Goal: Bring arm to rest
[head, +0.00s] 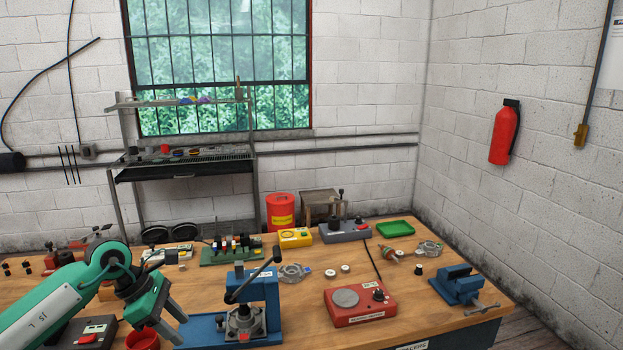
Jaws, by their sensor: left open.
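My left arm, green and dark grey, comes in from the left over the wooden workbench (310,318). My left gripper (168,325) points down and is open, with no object seen between its fingers. It is just above and beside a red cup (141,341) at the bench's front left. One grey finger slants down toward the base of the blue press (262,290). I cannot tell whether it touches anything. My right gripper is not in view.
A red device with a round grey plate (346,299) and a blue vise (458,285) stand to the right. A yellow meter (295,237), green tray (395,229) and alternator parts (392,255) lie further back. A shelf rack (184,162) stands behind.

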